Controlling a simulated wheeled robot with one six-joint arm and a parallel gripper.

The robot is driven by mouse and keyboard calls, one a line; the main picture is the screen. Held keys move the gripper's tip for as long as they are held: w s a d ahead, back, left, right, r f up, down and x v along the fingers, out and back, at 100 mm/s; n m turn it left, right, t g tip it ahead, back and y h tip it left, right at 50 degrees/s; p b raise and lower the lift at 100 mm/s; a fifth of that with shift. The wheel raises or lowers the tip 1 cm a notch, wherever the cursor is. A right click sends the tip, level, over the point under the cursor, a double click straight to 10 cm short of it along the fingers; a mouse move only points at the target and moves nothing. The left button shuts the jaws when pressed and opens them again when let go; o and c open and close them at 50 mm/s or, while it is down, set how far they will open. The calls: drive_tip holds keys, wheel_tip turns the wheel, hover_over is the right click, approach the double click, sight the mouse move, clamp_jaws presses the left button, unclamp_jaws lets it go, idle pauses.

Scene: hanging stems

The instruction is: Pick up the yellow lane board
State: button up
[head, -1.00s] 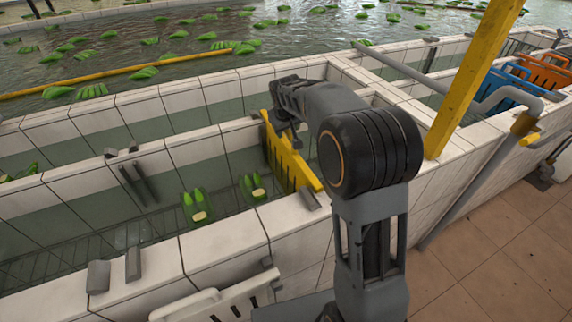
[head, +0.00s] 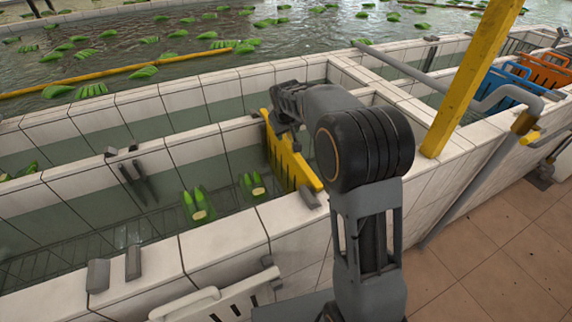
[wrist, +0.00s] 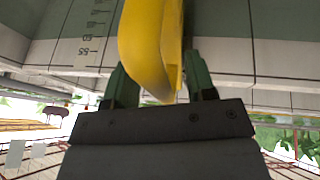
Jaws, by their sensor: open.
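The yellow lane board (head: 290,158) stands on edge across the tiled channel, sloping from back left to front right in the head view. Its upper edge has a row of slots or teeth below it. My gripper (head: 284,122) is at the board's far end, with its fingers mostly hidden there. In the wrist view, the yellow board (wrist: 152,45) runs between the two dark green fingers of my gripper (wrist: 161,82). The fingers are apart, one on each side, with a visible gap to the left finger. The gap on the right is small, and contact there cannot be told.
White tiled walls (head: 225,235) edge the channel. Grey brackets (head: 98,275) sit on the front wall. Green banana clusters (head: 196,205) float in the channel. A yellow post (head: 470,80) and grey pipe (head: 400,68) stand to the right. Blue (head: 512,88) and orange crates (head: 545,72) are farther right.

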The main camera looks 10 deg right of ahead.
idle(0.3)
clamp_jaws()
idle(0.3)
